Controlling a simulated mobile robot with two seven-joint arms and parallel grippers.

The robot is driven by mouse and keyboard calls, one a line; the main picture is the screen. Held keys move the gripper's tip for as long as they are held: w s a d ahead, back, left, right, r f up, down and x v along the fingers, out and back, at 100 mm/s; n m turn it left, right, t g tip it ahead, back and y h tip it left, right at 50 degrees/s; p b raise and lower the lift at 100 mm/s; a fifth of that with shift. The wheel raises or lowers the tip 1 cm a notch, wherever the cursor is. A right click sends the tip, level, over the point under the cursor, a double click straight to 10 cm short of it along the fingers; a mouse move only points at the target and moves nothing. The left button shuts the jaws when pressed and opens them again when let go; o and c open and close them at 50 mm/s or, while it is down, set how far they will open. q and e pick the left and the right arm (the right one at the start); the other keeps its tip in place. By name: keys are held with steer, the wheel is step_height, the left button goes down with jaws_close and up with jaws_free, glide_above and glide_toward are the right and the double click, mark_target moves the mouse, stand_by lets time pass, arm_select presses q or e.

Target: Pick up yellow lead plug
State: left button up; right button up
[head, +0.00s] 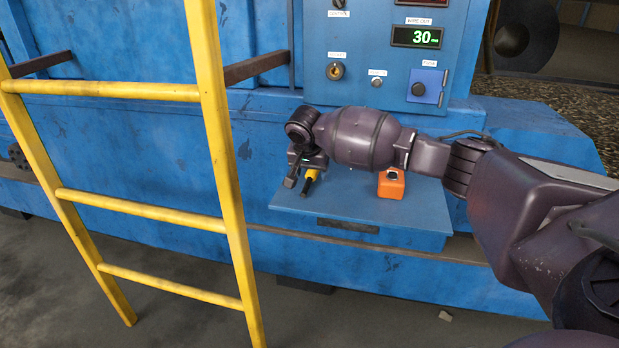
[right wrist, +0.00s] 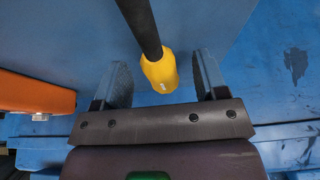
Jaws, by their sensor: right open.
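The yellow lead plug (right wrist: 160,72) with its black lead shows in the right wrist view between the two fingers of my right gripper (right wrist: 160,82). The fingers stand open with a gap on each side of the plug. In the head view the plug (head: 311,176) is a small yellow piece at the blue shelf (head: 365,215), with my right gripper (head: 299,182) right at it and partly covering it. My left gripper is not in view.
An orange box (head: 391,186) sits on the shelf to the right of the plug. A yellow ladder (head: 217,130) stands to the left of my right gripper. A blue control panel (head: 385,60) with a green readout rises behind the shelf.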

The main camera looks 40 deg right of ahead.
steer(key=shift+w+d+f, duration=0.1)
steer(key=shift+f, duration=0.2)
steer(key=shift+r, duration=0.15)
steer(key=c, duration=1.1)
steer(key=shift+o, duration=0.2)
steer(key=shift+r, duration=0.15)
